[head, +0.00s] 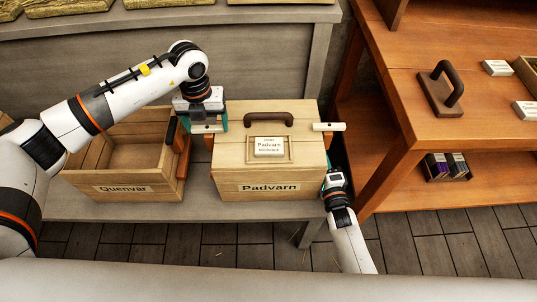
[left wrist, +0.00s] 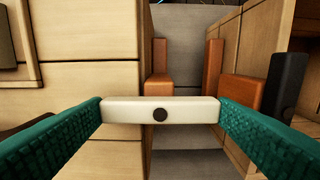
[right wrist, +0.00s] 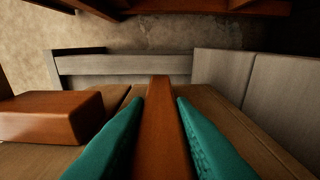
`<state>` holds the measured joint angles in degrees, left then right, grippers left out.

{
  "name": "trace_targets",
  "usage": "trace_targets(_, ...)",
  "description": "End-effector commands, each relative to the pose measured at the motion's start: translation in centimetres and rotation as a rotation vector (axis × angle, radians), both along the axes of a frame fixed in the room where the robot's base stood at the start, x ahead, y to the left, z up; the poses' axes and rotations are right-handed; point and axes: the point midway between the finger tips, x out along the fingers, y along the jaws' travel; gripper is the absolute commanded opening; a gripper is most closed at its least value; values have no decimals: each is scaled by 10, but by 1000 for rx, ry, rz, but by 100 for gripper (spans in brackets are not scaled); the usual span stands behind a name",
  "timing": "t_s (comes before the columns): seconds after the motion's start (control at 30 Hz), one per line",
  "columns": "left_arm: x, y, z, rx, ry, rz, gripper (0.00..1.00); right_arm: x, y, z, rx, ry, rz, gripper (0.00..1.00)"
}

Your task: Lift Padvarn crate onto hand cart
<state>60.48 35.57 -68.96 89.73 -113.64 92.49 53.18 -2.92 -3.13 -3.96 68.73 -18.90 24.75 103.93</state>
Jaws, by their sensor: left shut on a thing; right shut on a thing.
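The Padvarn crate (head: 268,187) is a closed pale wooden box on the grey bench, with a dark handle (head: 268,118) and a label on its lid. My left gripper (head: 208,128) is at its upper left side, shut on a cream bar with a dark dot (left wrist: 160,111). A similar cream bar (head: 329,127) sticks out at the lid's right. My right gripper (head: 332,180) is at the crate's right front side, shut on an orange-brown wooden strip (right wrist: 165,130). An orange-brown block (right wrist: 50,117) is beside it. I cannot make out a hand cart.
The open Quenvar crate (head: 122,189) stands just left, with a narrow gap between. The grey bench (head: 230,209) carries both. To the right, an orange-brown wooden table (head: 420,110) holds a dark handled block (head: 440,90) and small labels. Tiled floor (head: 430,240) is clear in front.

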Motion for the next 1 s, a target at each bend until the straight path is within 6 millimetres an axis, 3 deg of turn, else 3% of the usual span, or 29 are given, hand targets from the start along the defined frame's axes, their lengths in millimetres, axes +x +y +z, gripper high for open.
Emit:
trace_targets(0.47,3,0,13,-3,-9,1,9,1,0,12,1,-10,1,0)
trace_targets(1.0,3,0,52,-4,-11,1,9,2,0,51,0,-10,1,0)
